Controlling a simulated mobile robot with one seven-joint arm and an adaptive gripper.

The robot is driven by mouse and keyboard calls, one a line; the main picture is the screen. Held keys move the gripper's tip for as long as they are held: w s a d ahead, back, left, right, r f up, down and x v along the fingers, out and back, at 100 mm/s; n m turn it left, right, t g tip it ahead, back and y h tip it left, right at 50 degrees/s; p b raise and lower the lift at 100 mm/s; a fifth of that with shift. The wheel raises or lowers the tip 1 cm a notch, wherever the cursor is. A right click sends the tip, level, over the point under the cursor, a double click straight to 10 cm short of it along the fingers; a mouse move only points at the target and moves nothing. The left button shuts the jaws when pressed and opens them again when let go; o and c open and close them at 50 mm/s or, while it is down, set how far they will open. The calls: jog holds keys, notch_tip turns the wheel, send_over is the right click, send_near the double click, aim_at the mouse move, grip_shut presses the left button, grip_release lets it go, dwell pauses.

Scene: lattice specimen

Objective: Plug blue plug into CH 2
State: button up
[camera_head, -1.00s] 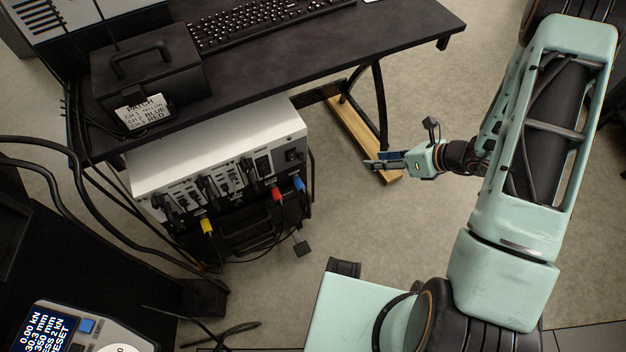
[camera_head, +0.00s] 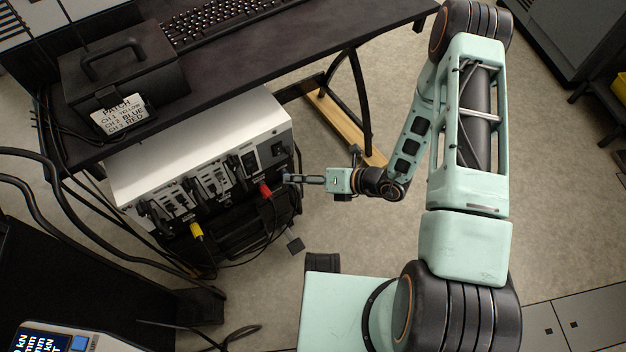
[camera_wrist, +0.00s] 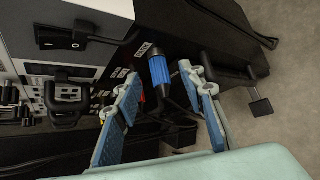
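The blue plug (camera_wrist: 160,69) shows in the wrist view at the right end of the white instrument box (camera_head: 205,140), beside a small label. My gripper (camera_wrist: 163,78) is open, with one finger on each side of the blue plug and a visible gap to it. In the head view my gripper (camera_head: 289,178) reaches the box's right front corner and hides the blue plug. The red plug (camera_head: 265,190) and yellow plug (camera_head: 196,231) are at the box's front. A card (camera_head: 120,117) reads PATCH, CH 1 yellow, CH 2 blue, CH 3 red. I cannot read the channel labels on the box.
The desk (camera_head: 300,60) overhangs the box from behind, with a black case (camera_head: 120,75) and keyboard (camera_head: 225,20) on it. Black cables hang below the box front. A wooden foot bar (camera_head: 340,130) lies behind my gripper.

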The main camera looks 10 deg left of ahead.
jog(key=shift+x, duration=0.85)
jog(key=shift+c, duration=0.3)
grip_shut()
